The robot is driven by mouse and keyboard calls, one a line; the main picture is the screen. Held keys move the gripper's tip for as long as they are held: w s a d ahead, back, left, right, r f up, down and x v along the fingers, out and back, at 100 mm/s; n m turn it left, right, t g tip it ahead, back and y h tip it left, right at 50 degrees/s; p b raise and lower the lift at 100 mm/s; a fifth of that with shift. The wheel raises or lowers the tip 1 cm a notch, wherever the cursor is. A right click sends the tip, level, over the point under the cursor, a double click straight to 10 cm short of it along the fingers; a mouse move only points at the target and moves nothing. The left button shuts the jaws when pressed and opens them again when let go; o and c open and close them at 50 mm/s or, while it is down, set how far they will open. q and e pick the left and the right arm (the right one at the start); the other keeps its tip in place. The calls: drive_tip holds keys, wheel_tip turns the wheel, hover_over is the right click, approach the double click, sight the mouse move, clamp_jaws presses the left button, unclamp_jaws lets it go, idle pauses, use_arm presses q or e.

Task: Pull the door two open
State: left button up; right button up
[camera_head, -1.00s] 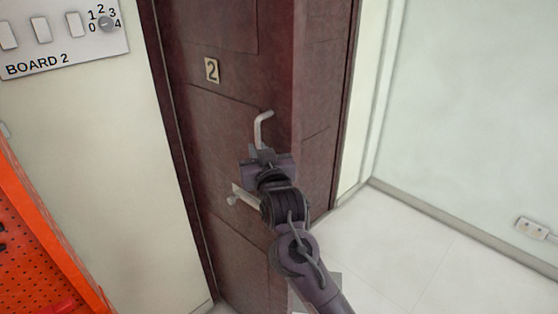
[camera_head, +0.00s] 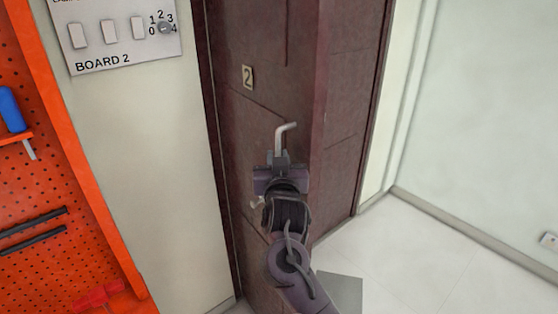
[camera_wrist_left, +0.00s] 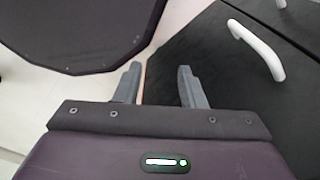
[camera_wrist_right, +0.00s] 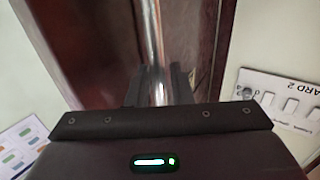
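Door two (camera_head: 262,110) is dark reddish-brown with a small "2" plate (camera_head: 248,77). Its metal handle (camera_head: 284,138) bends at the top and runs down into my right gripper (camera_head: 279,160). In the right wrist view the shiny handle bar (camera_wrist_right: 151,40) runs between the fingers of my right gripper (camera_wrist_right: 160,85), which look closed on it. A light metal part (camera_head: 257,203) shows lower on the door, partly hidden by my wrist. My left gripper (camera_wrist_left: 157,85) is open and empty, seen only in the left wrist view.
A switch board marked "BOARD 2" (camera_head: 125,58) is on the wall left of the door. An orange pegboard (camera_head: 70,180) with tools stands further left. A white handle (camera_wrist_left: 257,50) on a dark surface is near my left gripper.

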drive_tip(key=shift+o, duration=0.9)
drive_tip(key=shift+a+f, duration=0.1)
use_arm(q)
drive_tip(key=shift+s+a+f, duration=0.1)
drive_tip(key=shift+s+a, duration=0.3)
use_arm(e)
drive_tip(key=shift+f, duration=0.1)
